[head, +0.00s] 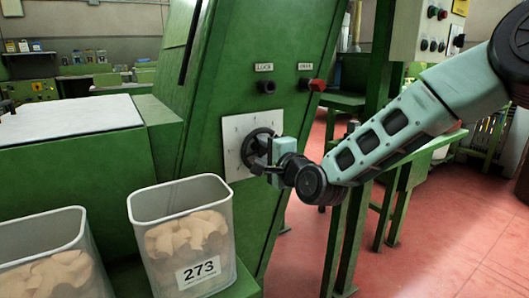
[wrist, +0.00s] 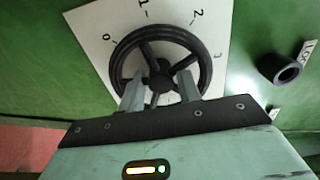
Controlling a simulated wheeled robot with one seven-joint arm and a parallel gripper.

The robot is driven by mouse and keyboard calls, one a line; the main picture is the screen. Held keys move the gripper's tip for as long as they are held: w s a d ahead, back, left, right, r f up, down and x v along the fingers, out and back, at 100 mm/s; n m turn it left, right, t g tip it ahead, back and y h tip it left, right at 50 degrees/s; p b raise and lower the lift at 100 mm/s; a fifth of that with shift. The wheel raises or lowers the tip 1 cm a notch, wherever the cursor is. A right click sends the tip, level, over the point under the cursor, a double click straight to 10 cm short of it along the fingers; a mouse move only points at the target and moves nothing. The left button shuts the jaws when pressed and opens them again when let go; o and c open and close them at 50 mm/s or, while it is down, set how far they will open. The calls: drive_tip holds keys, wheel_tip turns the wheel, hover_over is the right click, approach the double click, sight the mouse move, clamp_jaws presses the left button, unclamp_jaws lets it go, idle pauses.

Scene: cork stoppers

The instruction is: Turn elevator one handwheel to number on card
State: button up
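The black handwheel (head: 257,148) is on a white dial plate (head: 232,133) on the sloping green machine front. In the wrist view the handwheel (wrist: 160,65) has several spokes, and the plate (wrist: 95,20) shows 0, 1, 2 and part of a 3 around the rim. My gripper (head: 268,160) is at the wheel. In the wrist view its two fingers (wrist: 160,90) are apart, in front of the wheel on either side of the lower hub area. Whether they touch the wheel or a spoke I cannot tell. I cannot identify a number card in either view.
A dark knob (head: 267,87) under a small label and a red knob (head: 317,85) sit above the dial. A clear bin (head: 140,215) labelled 273 holds cork pieces at front; another bin (head: 40,235) stands left. Red floor is open at right.

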drive_tip(key=shift+s+d, duration=0.1)
drive_tip(key=shift+s, duration=0.05)
drive_tip(key=p+v, duration=0.2)
drive_tip(key=v, duration=1.5)
drive_tip(key=shift+d, duration=0.1)
drive_tip(key=s+a+f+n+g+h, duration=0.1)
drive_tip(key=s+f+n+g+h, duration=0.3)
drive_tip(key=s+f+n+g, duration=0.55)
drive_tip(key=s+d+r+n+g+h, duration=0.1)
drive_tip(key=s+d+n+g+h, duration=0.3)
drive_tip(key=s, duration=0.4)
drive_tip(key=s+d+r+n+g+h, duration=0.1)
drive_tip(key=s+d+n+g, duration=0.1)
drive_tip(key=s+d+n, duration=0.5)
wheel_tip(320, 180, up, 26)
drive_tip(key=s+a+m+p, duration=0.1)
drive_tip(key=a+p, duration=0.1)
drive_tip(key=p, duration=2.4)
drive_tip(key=shift+s+a+m, duration=0.25)
drive_tip(key=shift+a+m, duration=0.1)
